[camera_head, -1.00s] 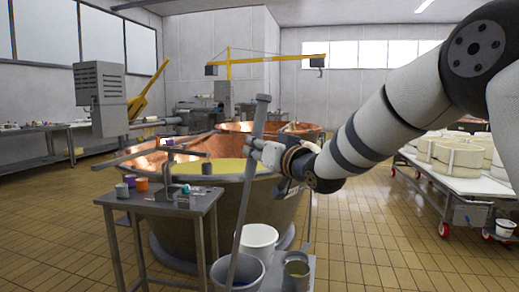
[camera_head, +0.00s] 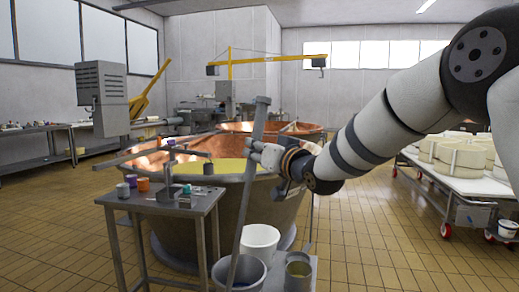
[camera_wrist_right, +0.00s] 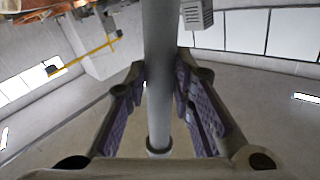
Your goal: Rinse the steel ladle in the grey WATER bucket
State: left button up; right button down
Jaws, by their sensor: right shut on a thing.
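The steel ladle (camera_head: 248,190) is a long grey pole, nearly upright and leaning a little, with its top end to the right. Its lower end goes down into the grey bucket (camera_head: 217,280) at the bottom of the head view; the bowl is hidden there. My right gripper (camera_head: 257,152) is shut on the upper part of the handle, well above the bucket. In the right wrist view, the handle (camera_wrist_right: 158,75) runs between the two purple-padded fingers. My left gripper is not in view.
A white bucket (camera_head: 260,239) stands just behind the grey one, with a small metal can (camera_head: 298,274) to the right. A small steel table (camera_head: 207,199) with cups stands at left. The copper vat (camera_head: 283,207) rises behind. A cheese cart (camera_head: 428,172) stands at right.

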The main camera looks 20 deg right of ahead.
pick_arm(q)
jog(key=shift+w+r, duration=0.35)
pick_arm(e)
jog(key=shift+s+d+r, duration=0.15)
jog(key=shift+s+d, duration=0.05)
jog(key=shift+s, duration=0.25)
jog(key=shift+s+d+r, duration=0.15)
jog(key=shift+s, duration=0.3)
jog(key=shift+r, duration=0.1)
notch_tip(320, 180, up, 16)
jog(key=shift+d, duration=0.1)
dwell(0.4)
